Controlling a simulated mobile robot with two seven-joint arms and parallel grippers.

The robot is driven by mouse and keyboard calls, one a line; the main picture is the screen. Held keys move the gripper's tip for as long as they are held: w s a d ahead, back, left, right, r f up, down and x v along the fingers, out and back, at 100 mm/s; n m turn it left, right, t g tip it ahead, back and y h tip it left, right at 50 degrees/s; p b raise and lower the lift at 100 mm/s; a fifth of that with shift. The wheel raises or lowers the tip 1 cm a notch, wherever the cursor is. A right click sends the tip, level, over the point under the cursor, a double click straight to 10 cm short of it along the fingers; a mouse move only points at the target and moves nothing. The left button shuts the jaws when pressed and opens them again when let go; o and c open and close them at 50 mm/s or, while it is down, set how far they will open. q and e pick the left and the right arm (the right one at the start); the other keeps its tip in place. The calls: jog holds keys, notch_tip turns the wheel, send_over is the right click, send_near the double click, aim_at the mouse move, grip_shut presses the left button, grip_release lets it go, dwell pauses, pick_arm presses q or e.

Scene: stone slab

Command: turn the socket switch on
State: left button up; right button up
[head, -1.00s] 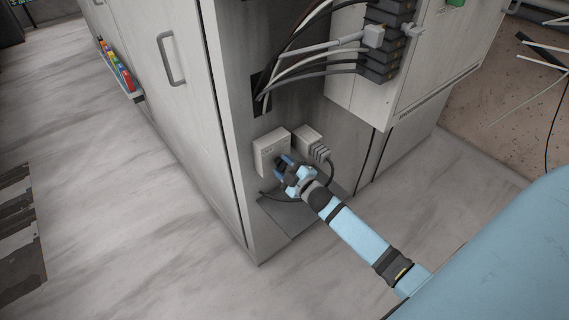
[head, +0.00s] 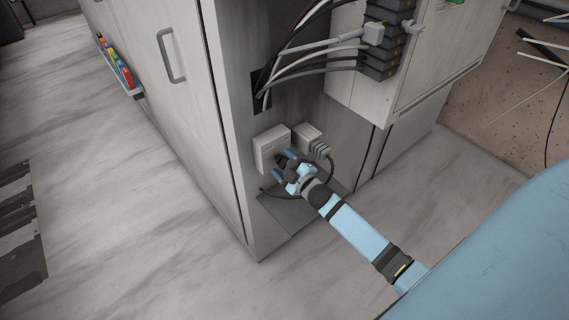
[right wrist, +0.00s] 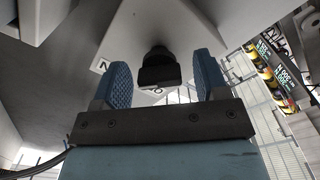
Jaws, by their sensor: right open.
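The light grey socket box (head: 269,152) is mounted low on the cabinet side in the head view. My right gripper (head: 284,166) is in front of its lower right part, hiding the switch there. In the right wrist view, a black rotary switch knob (right wrist: 158,70) sticks out from a pale panel. My open right gripper (right wrist: 164,78) has one blue finger pad on each side of the knob, with a visible gap on both sides. Pale labels with letters show beside and below the knob. My left gripper is not in view.
A second grey box (head: 308,137) with plugs and a dark cable sits just right of the socket box. Thick cables (head: 315,67) run above into a cabinet opening.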

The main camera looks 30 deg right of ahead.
jog(key=s+d, duration=0.1)
jog(key=s, duration=1.2)
jog(key=shift+s+p, duration=0.35)
jog(key=shift+p, duration=0.1)
